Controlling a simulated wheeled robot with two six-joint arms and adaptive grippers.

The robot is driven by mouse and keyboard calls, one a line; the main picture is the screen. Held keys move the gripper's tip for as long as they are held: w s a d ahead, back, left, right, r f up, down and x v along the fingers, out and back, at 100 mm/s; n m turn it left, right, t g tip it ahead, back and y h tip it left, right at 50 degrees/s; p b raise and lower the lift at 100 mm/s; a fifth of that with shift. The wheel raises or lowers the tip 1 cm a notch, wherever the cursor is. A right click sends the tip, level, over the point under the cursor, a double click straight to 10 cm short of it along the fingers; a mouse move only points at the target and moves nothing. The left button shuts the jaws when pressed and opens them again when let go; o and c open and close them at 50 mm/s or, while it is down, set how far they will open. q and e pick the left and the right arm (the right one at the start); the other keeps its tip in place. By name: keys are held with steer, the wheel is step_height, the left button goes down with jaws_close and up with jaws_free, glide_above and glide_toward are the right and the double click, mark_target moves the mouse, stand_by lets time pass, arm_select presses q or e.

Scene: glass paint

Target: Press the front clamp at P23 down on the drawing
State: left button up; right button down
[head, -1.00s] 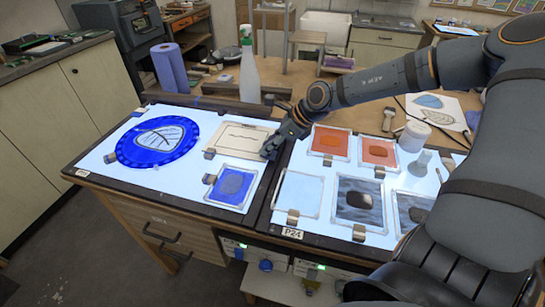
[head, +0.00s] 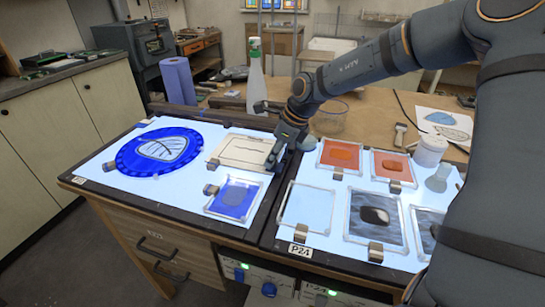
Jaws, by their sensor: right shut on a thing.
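The pale drawing (head: 240,151) with dark lines lies flat on the lit top of the left bench, which I take to be P23. One small metal clamp (head: 212,163) is at its left edge. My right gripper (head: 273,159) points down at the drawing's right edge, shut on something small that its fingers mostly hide. I cannot tell whether that is the front clamp or whether it touches the drawing. My left gripper is not in view.
A blue round glass (head: 160,150) lies left of the drawing. A blue framed pane (head: 233,199) with a clamp (head: 211,189) lies in front. Several framed panes, including an orange one (head: 340,155), fill the right bench, labelled P24 (head: 300,250). A spray bottle (head: 255,80) stands behind.

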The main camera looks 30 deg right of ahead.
mark_target(283, 171)
steer(key=c, duration=1.2)
jaws_free()
steer(key=v, duration=0.7)
steer(key=shift+r, duration=0.25)
steer(key=shift+s+d, duration=0.1)
